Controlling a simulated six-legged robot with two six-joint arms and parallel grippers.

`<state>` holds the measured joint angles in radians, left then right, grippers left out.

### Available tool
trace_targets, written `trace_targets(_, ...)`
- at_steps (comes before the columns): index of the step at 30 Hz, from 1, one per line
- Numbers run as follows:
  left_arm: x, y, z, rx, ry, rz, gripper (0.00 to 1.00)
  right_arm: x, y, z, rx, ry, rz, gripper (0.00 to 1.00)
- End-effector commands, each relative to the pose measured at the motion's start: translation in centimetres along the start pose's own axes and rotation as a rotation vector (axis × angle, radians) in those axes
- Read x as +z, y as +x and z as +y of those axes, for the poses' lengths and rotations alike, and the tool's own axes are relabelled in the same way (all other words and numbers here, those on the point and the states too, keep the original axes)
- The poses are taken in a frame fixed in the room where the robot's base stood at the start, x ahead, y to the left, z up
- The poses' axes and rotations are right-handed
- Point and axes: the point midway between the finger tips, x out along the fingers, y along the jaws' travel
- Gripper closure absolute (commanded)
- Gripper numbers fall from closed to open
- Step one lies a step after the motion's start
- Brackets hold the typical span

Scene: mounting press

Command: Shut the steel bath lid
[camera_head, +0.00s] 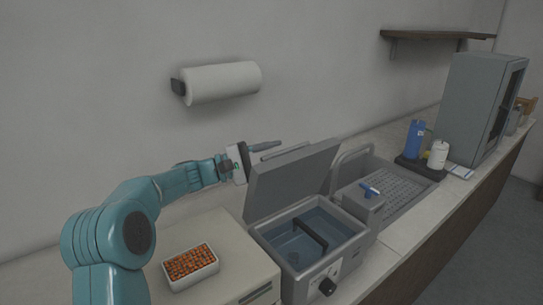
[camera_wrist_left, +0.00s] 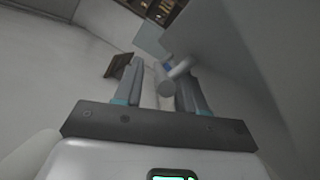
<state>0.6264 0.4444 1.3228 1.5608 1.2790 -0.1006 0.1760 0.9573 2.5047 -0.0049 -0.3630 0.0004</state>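The steel bath (camera_head: 310,245) stands on the counter with water inside. Its grey lid (camera_head: 292,180) is raised, leaning up at the back left of the basin; the lid's broad face also fills the right of the left wrist view (camera_wrist_left: 265,60). A bar handle (camera_head: 287,151) runs along the lid's upper edge. My left gripper (camera_head: 268,148) is at this upper edge, on the far side. In the left wrist view its fingers (camera_wrist_left: 160,90) are spread, with the round handle bar (camera_wrist_left: 165,82) between them and a gap at the left finger. My right gripper is not in view.
A white tray of orange pieces (camera_head: 190,267) sits on a pale box left of the bath. A sink (camera_head: 390,195) with a tap, blue and white bottles (camera_head: 437,155) and a grey cabinet (camera_head: 480,110) stand to the right. A paper roll (camera_head: 222,82) hangs on the wall.

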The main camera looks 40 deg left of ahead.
Motion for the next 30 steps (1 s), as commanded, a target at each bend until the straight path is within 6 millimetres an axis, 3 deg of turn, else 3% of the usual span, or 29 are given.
trace_targets(5, -0.1, -0.4, -0.1, -0.001, -0.001, 0.003, 0.60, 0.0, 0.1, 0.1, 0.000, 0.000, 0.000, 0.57)
trace_targets(8, -0.2, -1.7, -0.2, 0.000, 0.000, 0.003, 0.60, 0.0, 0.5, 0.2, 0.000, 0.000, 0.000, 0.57)
trace_targets(21, -0.2, -12.7, -0.2, -0.001, 0.000, 0.006, 0.60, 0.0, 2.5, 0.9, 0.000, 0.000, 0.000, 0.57)
trace_targets(30, 0.0, -16.2, 0.0, 0.000, 0.000, 0.001, 0.60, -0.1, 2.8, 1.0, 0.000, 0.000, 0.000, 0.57)
